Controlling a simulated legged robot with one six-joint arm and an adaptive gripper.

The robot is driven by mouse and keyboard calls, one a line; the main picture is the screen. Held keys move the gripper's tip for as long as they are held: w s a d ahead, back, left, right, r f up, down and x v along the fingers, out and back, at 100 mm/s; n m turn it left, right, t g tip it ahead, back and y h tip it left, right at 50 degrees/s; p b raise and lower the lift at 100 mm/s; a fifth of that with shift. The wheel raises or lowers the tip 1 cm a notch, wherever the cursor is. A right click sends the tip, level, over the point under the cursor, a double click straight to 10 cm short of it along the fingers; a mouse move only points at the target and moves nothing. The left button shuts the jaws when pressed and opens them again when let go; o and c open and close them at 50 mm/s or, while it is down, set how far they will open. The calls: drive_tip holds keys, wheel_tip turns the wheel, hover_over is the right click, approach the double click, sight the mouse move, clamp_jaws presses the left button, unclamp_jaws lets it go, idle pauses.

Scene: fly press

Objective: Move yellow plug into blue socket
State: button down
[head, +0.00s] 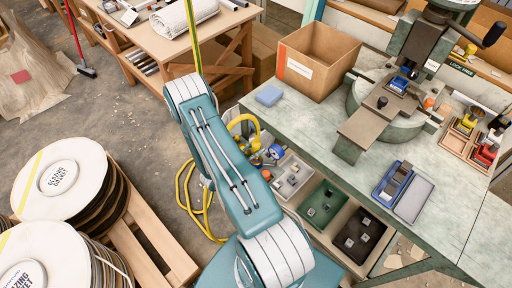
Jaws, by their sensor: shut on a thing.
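A small blue piece (400,83), which looks like the blue socket, sits on the bed of the fly press (383,112). A yellow piece (466,124), possibly the yellow plug, shows in a wooden tray (455,143) at the right, near a red piece (486,152). These are small, so their exact shapes cannot be told. My teal arm rises from the bottom middle toward the upper left. My gripper is not in view, and what it holds cannot be seen.
An open cardboard box (318,62) and a blue block (269,95) stand on the bench (305,122). A blue tray (392,184) lies near its front edge, with a grey pad (414,200) beside it. Grey, green and black bins sit below. Gasket reels (60,177) stand at left.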

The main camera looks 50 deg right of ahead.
sight(256, 143)
drive_tip(key=shift+f, duration=1.6)
idle(0.8)
idle(0.3)
drive_tip(key=shift+c, duration=1)
unclamp_jaws()
drive_tip(key=shift+o, duration=1)
drive_tip(key=shift+r, duration=5)
